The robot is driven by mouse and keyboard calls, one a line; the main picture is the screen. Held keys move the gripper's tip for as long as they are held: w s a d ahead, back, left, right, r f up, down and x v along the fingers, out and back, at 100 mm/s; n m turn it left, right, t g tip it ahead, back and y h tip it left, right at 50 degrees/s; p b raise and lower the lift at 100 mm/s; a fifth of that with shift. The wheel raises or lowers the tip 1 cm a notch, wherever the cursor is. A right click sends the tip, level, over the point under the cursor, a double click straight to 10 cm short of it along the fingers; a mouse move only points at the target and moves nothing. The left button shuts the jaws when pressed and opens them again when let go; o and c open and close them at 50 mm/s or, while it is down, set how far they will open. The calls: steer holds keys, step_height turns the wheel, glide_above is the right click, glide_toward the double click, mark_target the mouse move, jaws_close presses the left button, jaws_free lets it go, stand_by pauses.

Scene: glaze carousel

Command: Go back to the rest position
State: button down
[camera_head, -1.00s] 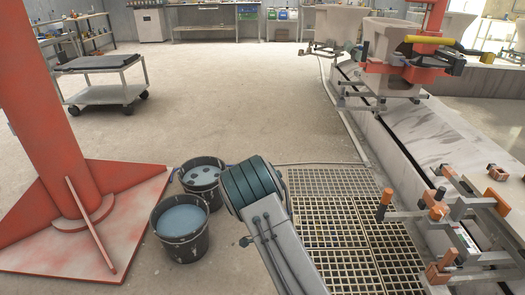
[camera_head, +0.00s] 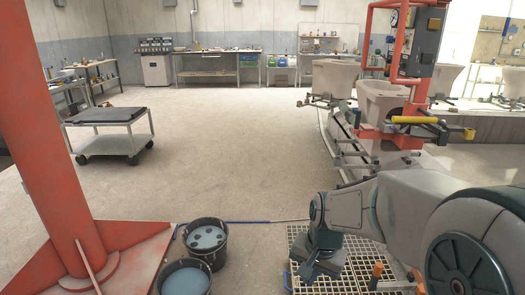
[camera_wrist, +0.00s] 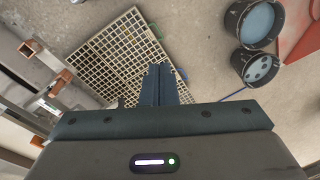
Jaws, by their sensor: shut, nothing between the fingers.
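My gripper (camera_wrist: 160,70) is shut and empty in the wrist view, its two dark fingers side by side. In the head view my gripper (camera_head: 312,270) hangs at the end of my bent arm, at the lower right, above the grating (camera_head: 352,268). My arm hides part of the grating and the conveyor behind it.
Two dark buckets of bluish liquid, the farther one (camera_head: 206,243) and the nearer one (camera_head: 186,278), stand left of the grating. A red column (camera_head: 48,130) rises at the left. A grey cart (camera_head: 112,137) stands behind. A conveyor with fixtures (camera_head: 395,125) runs along the right. The middle floor is clear.

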steer(key=s+d+r+n+p, duration=0.2)
steer(key=s+r+p, duration=0.2)
steer(key=r, duration=0.3)
steer(key=s+d+r+n+t+h+p, duration=0.1)
steer(key=s+d+r+n+p, duration=0.1)
steer(key=s+r, duration=0.5)
steer(key=shift+s+r+n+t+p, duration=0.15)
steer(key=shift+r+n+t+p, duration=0.15)
steer(key=shift+r+n+p, duration=0.45)
